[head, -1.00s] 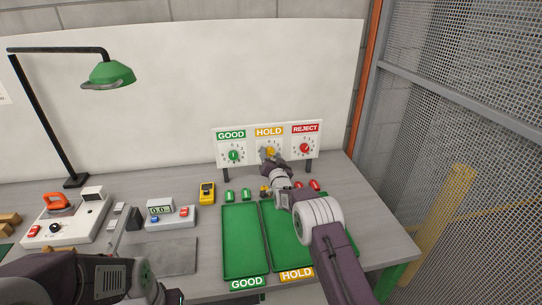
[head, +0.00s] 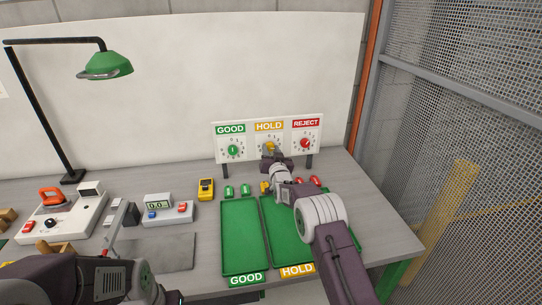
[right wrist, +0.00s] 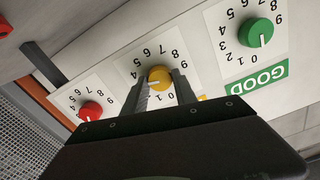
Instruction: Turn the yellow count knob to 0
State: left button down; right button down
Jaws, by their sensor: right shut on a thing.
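The yellow knob (head: 270,147) sits on the dial panel under the HOLD sign (head: 269,127). In the right wrist view the yellow knob (right wrist: 160,76) is between the two fingers of my right gripper (right wrist: 160,88), which is shut on it. In the head view my right gripper (head: 272,157) covers the lower dial. My left gripper is out of view.
A green knob (head: 233,150) and a red knob (head: 305,143) flank the yellow one closely. Below the panel are small green and red parts, a yellow meter (head: 206,189) and green trays (head: 240,235). A mesh fence (head: 470,110) stands at right.

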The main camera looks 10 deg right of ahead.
jog(key=n+b, duration=0.3)
jog(key=n, duration=0.1)
jog(key=shift+f+n, duration=0.15)
jog(key=shift+n, duration=0.15)
jog(key=n+b, duration=0.2)
jog(key=n, duration=0.8)
jog(key=shift+b, duration=0.4)
jog(key=n, duration=0.6)
jog(key=c, duration=1)
grip_release()
